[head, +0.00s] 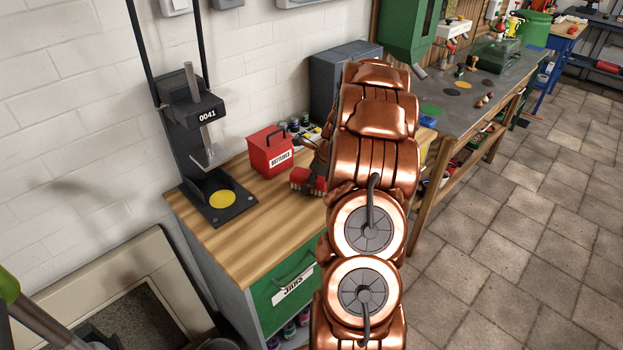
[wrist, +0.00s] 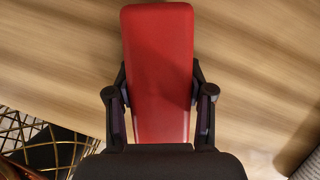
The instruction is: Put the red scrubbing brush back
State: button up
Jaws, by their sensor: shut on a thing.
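The red scrubbing brush (head: 304,179) is low over the wooden bench top, or on it, just right of the red box; I cannot tell if it touches the wood. In the wrist view the brush's red back (wrist: 158,60) runs up the picture between the two dark fingers. My gripper (wrist: 160,98) is shut on it, one finger on each side. In the head view my copper arm hides most of the gripper and the bench right of the brush.
A red box (head: 270,152) stands left of the brush, with small jars (head: 301,124) behind it. A black press (head: 208,140) stands at the bench's left end. The wooden bench top (head: 250,225) is clear in front. A wire basket (wrist: 40,143) shows in the wrist view.

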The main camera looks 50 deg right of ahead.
jog(key=shift+f, duration=0.15)
jog(key=o, duration=1.3)
